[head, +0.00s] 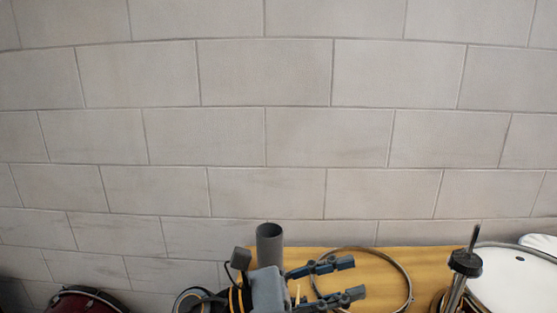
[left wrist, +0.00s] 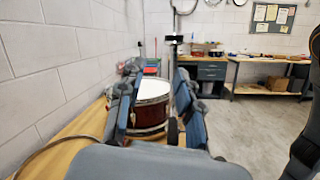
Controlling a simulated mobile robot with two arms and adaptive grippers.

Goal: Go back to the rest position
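My left gripper (head: 350,278) is low in the middle of the head view, with its two dark fingers pointing right. The fingers are spread apart, and nothing shows between them. They are over or in front of a thin metal hoop (head: 407,278) on the wooden bench; I cannot tell the height between them. In the left wrist view the left gripper (left wrist: 157,88) also shows its two fingers apart. A red drum with a white head (left wrist: 152,92) stands beyond them, and I see no grip on it. My right gripper does not show in either view.
The wooden bench (head: 385,256) runs along a pale block wall (head: 300,130). A grey cylinder (head: 269,245) stands behind my left gripper. A dark stand rod (head: 466,263) and a white-headed drum (head: 515,280) are at right. Open floor (left wrist: 255,130) shows in the wrist view.

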